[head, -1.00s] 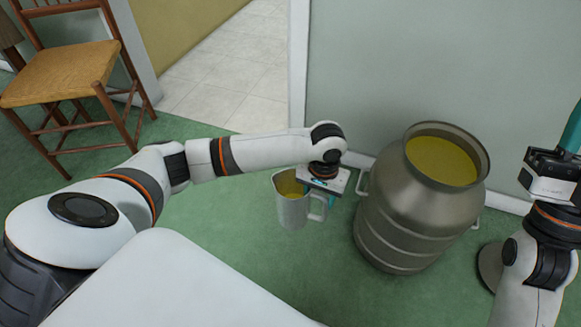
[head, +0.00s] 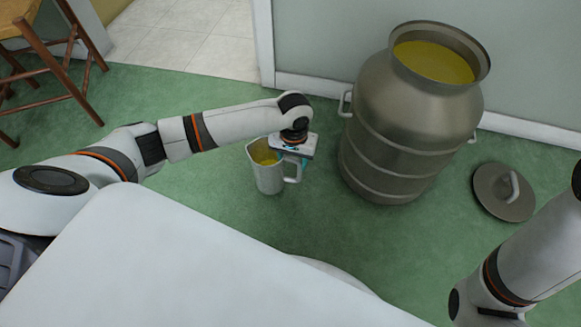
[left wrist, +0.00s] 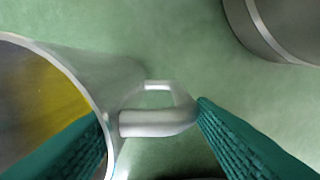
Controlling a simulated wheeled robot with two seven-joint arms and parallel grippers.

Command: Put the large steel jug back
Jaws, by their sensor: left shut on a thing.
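The large steel jug (head: 270,180) is upright in the head view, with yellow-green oil inside. My left gripper (head: 303,160) is shut on its handle, on the jug's right side. In the left wrist view the jug's rim and wall (left wrist: 85,75) fill the left side, and the handle (left wrist: 160,123) lies between the teal fingers. I cannot tell whether the jug's base touches the floor. My right gripper is outside the head view; only part of that arm shows at the lower right.
A big steel can (head: 405,125), open and full of oil, stands right of the jug against the wall. Its side also shows in the left wrist view (left wrist: 275,30). A round lid (head: 490,200) lies on the green floor. A chair (head: 60,50) stands upper left. Floor left of the jug is clear.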

